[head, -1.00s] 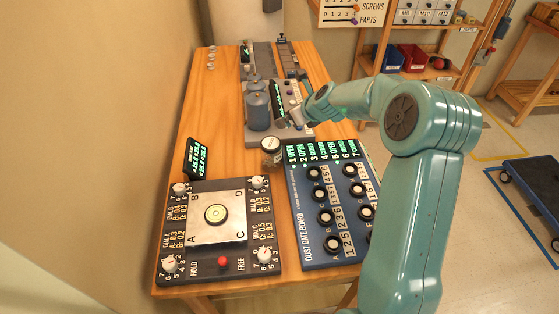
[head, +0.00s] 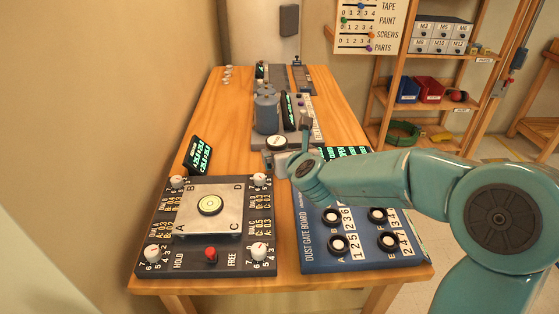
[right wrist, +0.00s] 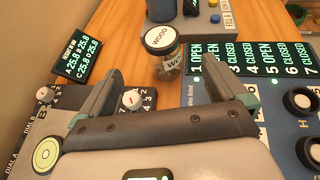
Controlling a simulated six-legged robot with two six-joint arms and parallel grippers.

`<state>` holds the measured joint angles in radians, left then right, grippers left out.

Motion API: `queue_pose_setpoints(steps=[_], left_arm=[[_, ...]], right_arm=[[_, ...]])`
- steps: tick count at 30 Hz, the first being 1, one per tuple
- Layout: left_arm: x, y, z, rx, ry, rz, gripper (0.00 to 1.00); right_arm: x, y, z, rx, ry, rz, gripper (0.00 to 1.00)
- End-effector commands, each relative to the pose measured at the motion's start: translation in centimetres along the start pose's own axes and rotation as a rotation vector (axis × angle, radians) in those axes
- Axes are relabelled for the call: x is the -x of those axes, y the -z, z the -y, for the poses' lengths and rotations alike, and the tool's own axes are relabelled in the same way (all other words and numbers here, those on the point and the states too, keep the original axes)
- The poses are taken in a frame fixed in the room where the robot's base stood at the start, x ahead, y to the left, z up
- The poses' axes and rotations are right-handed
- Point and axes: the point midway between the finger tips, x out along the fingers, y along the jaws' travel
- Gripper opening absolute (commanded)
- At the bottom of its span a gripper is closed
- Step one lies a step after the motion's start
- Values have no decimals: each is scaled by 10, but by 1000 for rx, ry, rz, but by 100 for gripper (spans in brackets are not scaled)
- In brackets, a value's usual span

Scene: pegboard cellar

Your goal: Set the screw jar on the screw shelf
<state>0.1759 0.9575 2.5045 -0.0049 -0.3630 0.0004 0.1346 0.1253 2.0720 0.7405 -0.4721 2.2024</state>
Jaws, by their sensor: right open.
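A small glass jar with a white lid reading WOOD (right wrist: 163,52) stands upright on the wooden bench; its lid also shows in the head view (head: 277,142). My right gripper (right wrist: 162,68) is open, its two fingers pointing toward the jar from the near side. In the wrist view the jar appears between and just beyond the fingertips; I see no contact. My left gripper is not in view.
The dust gate board (head: 318,255) lies at front right, partly under my right arm. A dial panel (head: 211,228) lies at front left, a small display (head: 198,155) behind it. A grey cylinder device (head: 266,112) stands behind the jar. A SCREWS/PARTS sign (head: 367,27) hangs behind.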

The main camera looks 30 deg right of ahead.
Motion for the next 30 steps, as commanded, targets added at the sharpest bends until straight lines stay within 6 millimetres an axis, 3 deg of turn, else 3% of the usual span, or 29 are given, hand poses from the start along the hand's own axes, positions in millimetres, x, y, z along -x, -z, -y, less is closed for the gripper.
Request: queue_pose_setpoints(steps=[3,9,17,24,30], left_arm=[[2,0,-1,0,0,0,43],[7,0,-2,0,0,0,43],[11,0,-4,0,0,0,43],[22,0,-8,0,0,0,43],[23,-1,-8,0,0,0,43]], right_arm=[[-30,1,1,0,2,-5,99],[-70,0,3,0,4,-3,99],[-92,2,5,-2,4,-3,99],[-128,4,6,-2,6,-2,99],[-138,6,6,-2,4,-1,99]])
